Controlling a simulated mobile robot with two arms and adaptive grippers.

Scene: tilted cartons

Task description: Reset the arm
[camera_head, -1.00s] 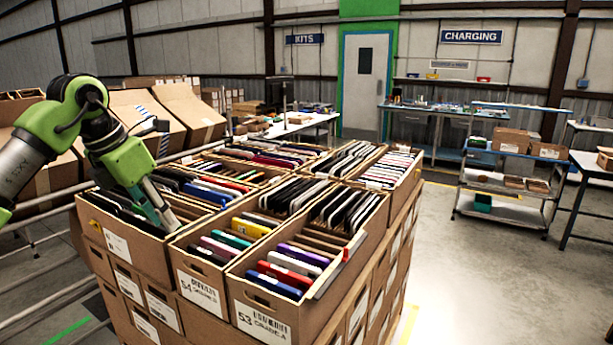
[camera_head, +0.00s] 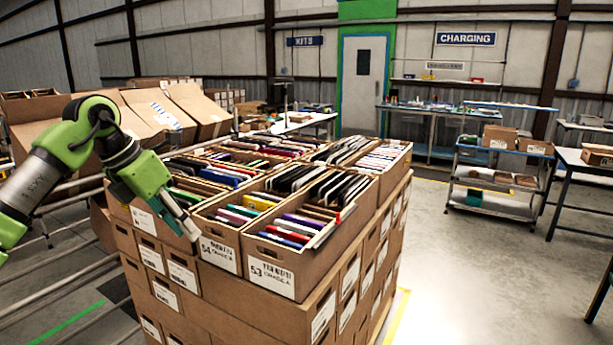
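My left arm comes in from the left in the head view, green and grey. Its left gripper (camera_head: 188,226) points down and to the right, in front of the near-left carton (camera_head: 125,214) of the stack. The fingers look close together, but I cannot tell whether they are open or shut or hold anything. Part of that carton is hidden behind the gripper. My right gripper does not show.
Open cartons of upright thin devices, among them the carton labelled 54 (camera_head: 221,250) and the one labelled 53 (camera_head: 272,278), top a tall stack. Tilted cartons (camera_head: 160,118) stand behind the arm. A shelf cart (camera_head: 492,205) stands at right, with clear floor before it.

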